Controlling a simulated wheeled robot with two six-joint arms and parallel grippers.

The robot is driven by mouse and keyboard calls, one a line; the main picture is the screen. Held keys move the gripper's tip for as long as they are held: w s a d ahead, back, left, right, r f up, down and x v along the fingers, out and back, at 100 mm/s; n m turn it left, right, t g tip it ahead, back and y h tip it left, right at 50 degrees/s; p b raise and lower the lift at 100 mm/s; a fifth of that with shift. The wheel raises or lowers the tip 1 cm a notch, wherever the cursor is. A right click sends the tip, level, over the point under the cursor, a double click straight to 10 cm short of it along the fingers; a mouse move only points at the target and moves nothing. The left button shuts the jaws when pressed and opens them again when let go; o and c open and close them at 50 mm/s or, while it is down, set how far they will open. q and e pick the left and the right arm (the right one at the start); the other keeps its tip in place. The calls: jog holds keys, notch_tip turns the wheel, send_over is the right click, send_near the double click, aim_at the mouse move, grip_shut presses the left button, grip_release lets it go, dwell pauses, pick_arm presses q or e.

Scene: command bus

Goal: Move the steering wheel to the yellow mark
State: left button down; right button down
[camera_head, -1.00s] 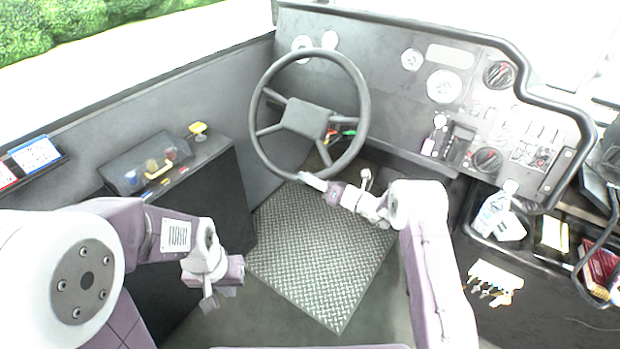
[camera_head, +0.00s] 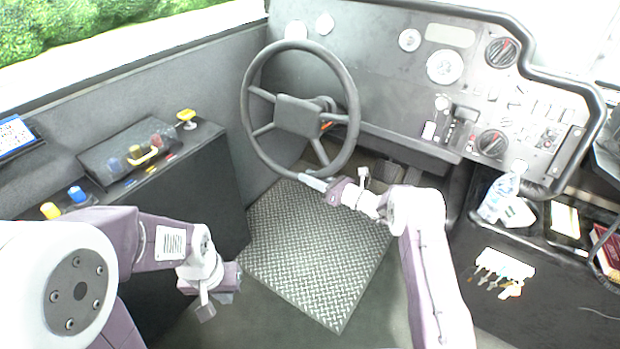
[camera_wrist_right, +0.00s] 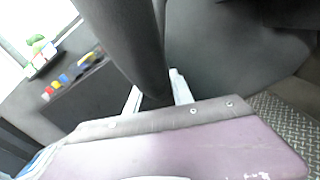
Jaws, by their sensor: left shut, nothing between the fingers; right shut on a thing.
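The black steering wheel (camera_head: 352,95) stands tilted in front of the dashboard, with its hub in the middle and several spokes. My right gripper (camera_head: 316,183) is shut on the lower rim of the wheel. In the right wrist view the dark rim (camera_wrist_right: 128,40) runs down between the pale fingers of this gripper (camera_wrist_right: 157,97). A small red and orange patch shows behind the hub, partly hidden by the wheel; I cannot make out a clear yellow mark there. My left gripper (camera_head: 205,304) is shut and empty, hanging low at the left, apart from the wheel.
A dark side console (camera_head: 218,165) with coloured knobs and a yellow-topped knob (camera_head: 186,115) stands at the left. The dashboard (camera_head: 400,85) lies behind the wheel. A bottle (camera_head: 497,197) stands at the right. The metal floor plate (camera_head: 300,250) below the wheel is clear.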

jog(key=c, duration=1.1)
grip_release()
jog(key=p+v, duration=0.3)
jog(key=v, duration=0.6)
